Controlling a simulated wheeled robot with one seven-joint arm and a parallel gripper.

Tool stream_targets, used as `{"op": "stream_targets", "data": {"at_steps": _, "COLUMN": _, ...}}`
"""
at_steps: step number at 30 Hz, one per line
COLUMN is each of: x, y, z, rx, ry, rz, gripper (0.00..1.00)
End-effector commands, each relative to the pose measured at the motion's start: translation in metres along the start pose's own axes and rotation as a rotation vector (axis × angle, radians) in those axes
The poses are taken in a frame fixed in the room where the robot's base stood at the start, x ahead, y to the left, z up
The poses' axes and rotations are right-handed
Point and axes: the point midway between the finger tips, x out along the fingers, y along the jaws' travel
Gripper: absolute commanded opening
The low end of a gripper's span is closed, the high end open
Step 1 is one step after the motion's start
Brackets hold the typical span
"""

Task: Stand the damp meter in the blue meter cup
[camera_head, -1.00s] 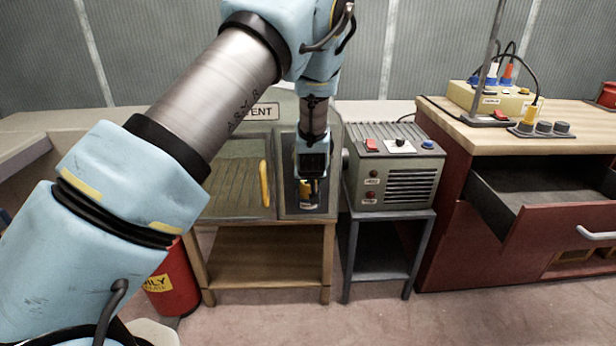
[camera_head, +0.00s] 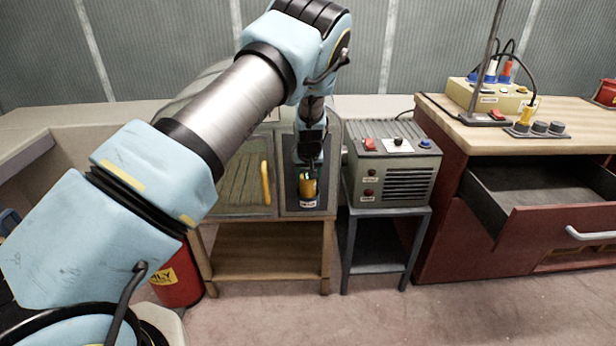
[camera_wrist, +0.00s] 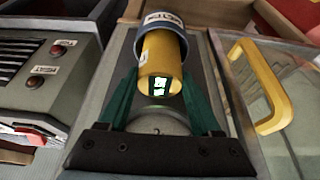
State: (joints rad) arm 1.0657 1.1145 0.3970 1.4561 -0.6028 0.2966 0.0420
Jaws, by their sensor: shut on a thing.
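The damp meter (camera_head: 308,187) is a yellow cylinder with a lit display, seen from its near end in the wrist view (camera_wrist: 163,68). My gripper (camera_wrist: 160,78) is shut on it, with green fingers on either side. It also shows in the head view (camera_head: 308,178), pointing down in front of the cabinet's dark right panel. The blue meter cup (camera_head: 308,204) with a white label is at the meter's lower end. In the wrist view its blue rim (camera_wrist: 186,42) surrounds the meter's far end. I cannot tell whether the meter touches the cup's bottom.
A glass-fronted cabinet with a yellow handle (camera_head: 265,183) is left of the cup. A grey machine (camera_head: 397,172) with knobs stands close on the right. Further right are a red workbench with an open drawer (camera_head: 545,190). A red bin (camera_head: 178,280) is at lower left.

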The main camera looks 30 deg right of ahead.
Motion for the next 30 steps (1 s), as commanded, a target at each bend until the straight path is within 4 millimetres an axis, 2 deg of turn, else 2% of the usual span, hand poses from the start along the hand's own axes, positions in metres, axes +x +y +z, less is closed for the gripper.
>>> {"op": "stream_targets", "data": {"at_steps": 5, "x": 0.006, "y": 0.0, "z": 0.002, "rx": 0.0, "ry": 0.001, "rz": 0.0, "gripper": 0.0}}
{"op": "stream_targets", "data": {"at_steps": 6, "x": 0.004, "y": 0.0, "z": 0.002, "rx": 0.0, "ry": 0.0, "rz": 0.0, "gripper": 0.7}}
{"op": "stream_targets", "data": {"at_steps": 12, "x": 0.004, "y": 0.0, "z": 0.002, "rx": 0.0, "ry": 0.0, "rz": 0.0, "gripper": 0.92}}
{"op": "stream_targets", "data": {"at_steps": 13, "x": 0.004, "y": 0.0, "z": 0.002, "rx": 0.0, "ry": 0.0, "rz": 0.0, "gripper": 0.95}}
{"op": "stream_targets", "data": {"at_steps": 23, "x": -0.001, "y": 0.0, "z": -0.001, "rx": 0.0, "ry": 0.001, "rz": 0.0, "gripper": 0.95}}
{"op": "stream_targets", "data": {"at_steps": 26, "x": -0.009, "y": 0.001, "z": 0.0, "rx": 0.0, "ry": 0.002, "rz": 0.001, "gripper": 0.95}}
{"op": "stream_targets", "data": {"at_steps": 30, "x": -0.034, "y": 0.001, "z": 0.0, "rx": -0.001, "ry": 0.003, "rz": 0.002, "gripper": 0.95}}
